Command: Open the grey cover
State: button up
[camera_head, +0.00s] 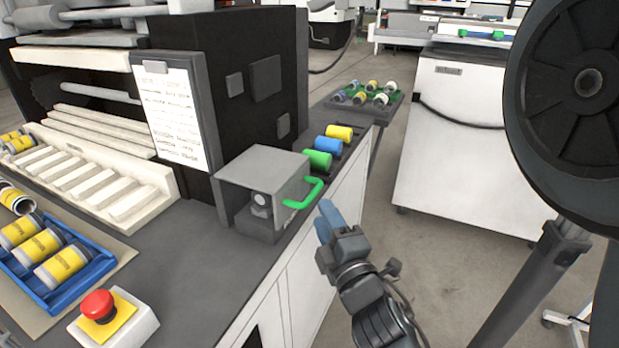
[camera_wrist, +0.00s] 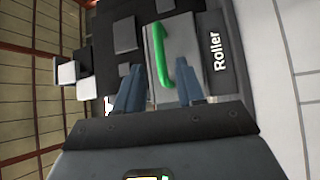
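The grey cover (camera_head: 262,165) is a box-shaped hood on the front edge of the dark counter, beside the black machine. It looks closed, and a round light fitting shows through its side. A green handle (camera_head: 306,193) sticks out from its right side. My gripper (camera_head: 328,214) is just below and right of the handle, with a small gap between them in the head view. In the wrist view my gripper (camera_wrist: 160,70) has its two blue fingers apart. The green handle (camera_wrist: 160,50) shows between and ahead of them, with the grey cover (camera_wrist: 183,40) behind.
Yellow, blue and green rollers (camera_head: 328,146) lie behind the cover. A red emergency button (camera_head: 98,305) and a blue tray (camera_head: 88,272) of yellow cylinders are at the left. A white cabinet (camera_head: 455,130) stands across the aisle. The floor between is clear.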

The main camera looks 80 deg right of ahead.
aim_at(314, 190)
jog(key=shift+p+x, duration=1.35)
jog(key=shift+x, duration=2.55)
jog(key=shift+s+d+f, duration=0.1)
jog(key=shift+s+d, duration=0.05)
jog(key=shift+s, duration=0.05)
jog(key=shift+c, duration=0.2)
grip_shut()
